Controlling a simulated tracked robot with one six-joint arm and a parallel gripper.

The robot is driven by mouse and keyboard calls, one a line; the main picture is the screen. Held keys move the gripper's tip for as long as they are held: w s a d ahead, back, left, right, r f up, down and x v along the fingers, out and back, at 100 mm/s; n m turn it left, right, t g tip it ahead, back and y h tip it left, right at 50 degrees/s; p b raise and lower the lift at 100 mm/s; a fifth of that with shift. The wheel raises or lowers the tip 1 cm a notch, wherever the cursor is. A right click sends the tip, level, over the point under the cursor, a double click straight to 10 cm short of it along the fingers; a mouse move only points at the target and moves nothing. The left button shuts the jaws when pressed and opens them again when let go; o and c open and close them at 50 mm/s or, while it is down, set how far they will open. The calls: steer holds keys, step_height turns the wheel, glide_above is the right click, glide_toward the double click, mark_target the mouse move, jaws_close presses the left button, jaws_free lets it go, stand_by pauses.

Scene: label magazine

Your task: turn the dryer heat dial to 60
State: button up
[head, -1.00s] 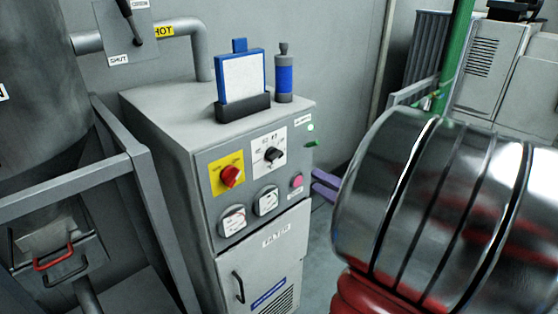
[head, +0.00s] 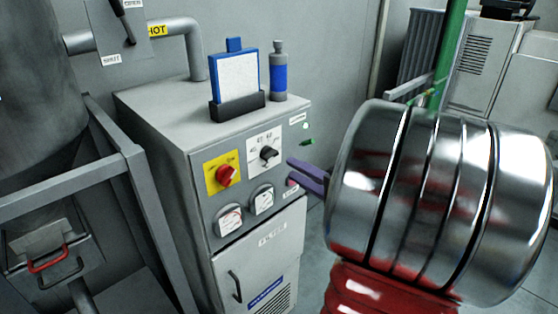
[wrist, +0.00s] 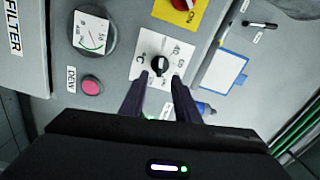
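The heat dial is a black knob (head: 268,155) on a white plate with numbers, on the front of the grey dryer cabinet (head: 150,107). In the wrist view the knob (wrist: 160,66) sits just beyond the fingertips, roughly centred between them. The plate (wrist: 146,74) shows "°C" and small numbers; I cannot read the exact setting. My gripper (head: 291,172) has purple fingers and is open and empty. In the head view its tips are just right of the dial, apart from it. The fingers (wrist: 160,86) hide part of the plate in the wrist view.
A red knob (head: 227,175) on a yellow plate is left of the dial. Two gauges (head: 230,221) sit below. A pink button (head: 292,183) is partly covered by the gripper. A blue-framed board (head: 235,78) and a bottle (head: 279,75) stand on top.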

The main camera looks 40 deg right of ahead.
mark_target(273, 158)
steer(key=shift+w+a, duration=0.1)
steer(key=shift+w, duration=3.7)
steer(key=shift+c, duration=0.4)
jaws_close()
